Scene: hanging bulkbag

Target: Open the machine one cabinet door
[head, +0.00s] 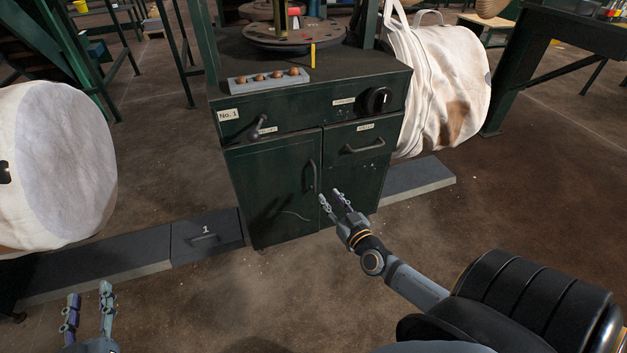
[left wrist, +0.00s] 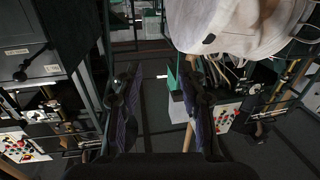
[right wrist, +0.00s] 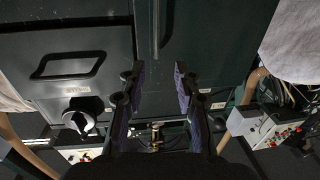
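The dark green machine one cabinet (head: 300,105), labelled No. 1, stands in the middle of the head view. Its left cabinet door (head: 272,190) looks shut. The door's vertical bar handle (head: 311,176) is near the door's right edge; it also shows at the top of the right wrist view (right wrist: 156,28). My right gripper (head: 329,196) is open and empty, just right of and below the handle in the head view. In the right wrist view the handle lies ahead, between the lines of the two fingers. My left gripper (head: 88,298) is open and empty at the lower left, away from the cabinet.
A panel with a horizontal handle (head: 364,148) is right of the door. A black knob (head: 378,100) and a lever (head: 259,126) are above. White bulk bags (head: 55,165) (head: 450,85) flank the cabinet. A low plinth (head: 205,240) runs along the floor; floor in front is clear.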

